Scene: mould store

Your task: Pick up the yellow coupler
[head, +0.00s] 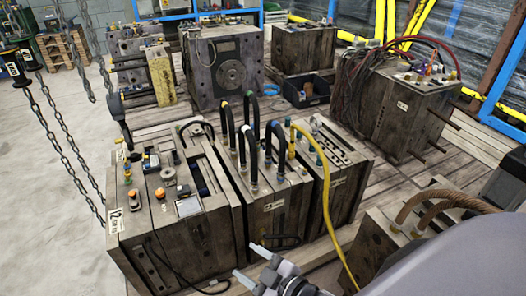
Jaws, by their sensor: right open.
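A yellow hose (327,190) arches out of the top of the right-hand mould block in the near group. A small yellow coupler (291,149) appears at its end, among black hoses. It is small, and other small orange-yellow fittings (133,195) stand on the left block's top, so I cannot tell for certain which is the yellow coupler. My right gripper (244,260) is low in the middle of the picture, in front of the near blocks. Its two pale fingers are apart with nothing between them. It is clear of the coupler, below and left of it. My left gripper is not seen.
The near mould blocks (185,245) stand close together, with black hoses (228,130) looping above them. Another block (395,105) with tangled cables stands at the right. Chains (60,115) hang at the left. A black bin (306,90) sits behind.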

